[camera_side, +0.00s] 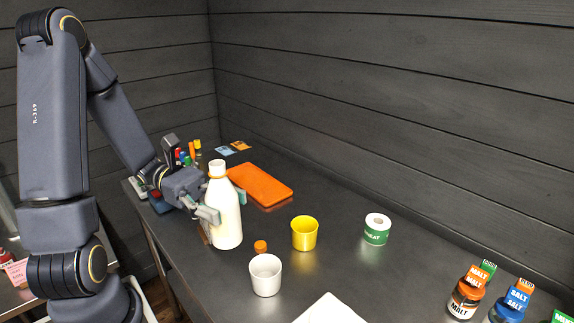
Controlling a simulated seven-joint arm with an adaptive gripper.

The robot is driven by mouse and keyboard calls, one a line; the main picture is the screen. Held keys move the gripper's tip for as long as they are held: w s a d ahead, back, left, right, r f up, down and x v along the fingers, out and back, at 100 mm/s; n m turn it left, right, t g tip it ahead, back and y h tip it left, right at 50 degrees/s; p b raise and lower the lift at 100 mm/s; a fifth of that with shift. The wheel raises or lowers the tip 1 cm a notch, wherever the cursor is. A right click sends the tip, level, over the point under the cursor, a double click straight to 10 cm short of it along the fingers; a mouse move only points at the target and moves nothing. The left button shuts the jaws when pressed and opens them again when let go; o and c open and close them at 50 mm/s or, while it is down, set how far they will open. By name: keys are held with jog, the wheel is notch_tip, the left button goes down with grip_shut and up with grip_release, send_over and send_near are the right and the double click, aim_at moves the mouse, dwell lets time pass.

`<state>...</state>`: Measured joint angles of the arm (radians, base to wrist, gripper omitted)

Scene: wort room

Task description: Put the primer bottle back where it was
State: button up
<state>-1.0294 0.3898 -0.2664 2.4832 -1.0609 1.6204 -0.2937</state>
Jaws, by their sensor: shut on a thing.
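A white bottle (224,224) with a rounded shoulder and a pale cap stands upright left of the picture's middle; no label on it is readable from here, so I cannot confirm it is the primer bottle. My gripper (224,206) reaches in from the left and is shut on the bottle, a finger showing at each side. The bottle's base is at or just above the dark table (335,262); I cannot tell whether it touches.
A small orange cap (260,246), a white cup (265,276) and a yellow cup (304,234) are close on the bottle's right. An orange board (265,185) lies behind. A green-labelled container (377,231) and jars, including MALT (466,296), stand further right. Clear table lies between them.

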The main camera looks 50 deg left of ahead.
jog(key=w+a+n+t+y, duration=0.2)
jog(key=w+a+n+t, duration=0.15)
jog(key=w, duration=0.85)
jog(key=w+a+n+t+y, duration=0.25)
jog(key=w+a+t, duration=0.2)
jog(key=w, duration=0.65)
jog(key=shift+w+a+f, duration=0.4)
jog(key=shift+w+f, duration=1.95)
jog(key=shift+f, duration=0.55)
jog(key=shift+w+a+f, duration=0.35)
jog(key=shift+w+f, duration=2)
jog(key=shift+f, duration=0.5)
jog(key=shift+w+a+f, duration=0.4)
jog(key=shift+w+f, duration=1.95)
jog(key=shift+f, duration=0.55)
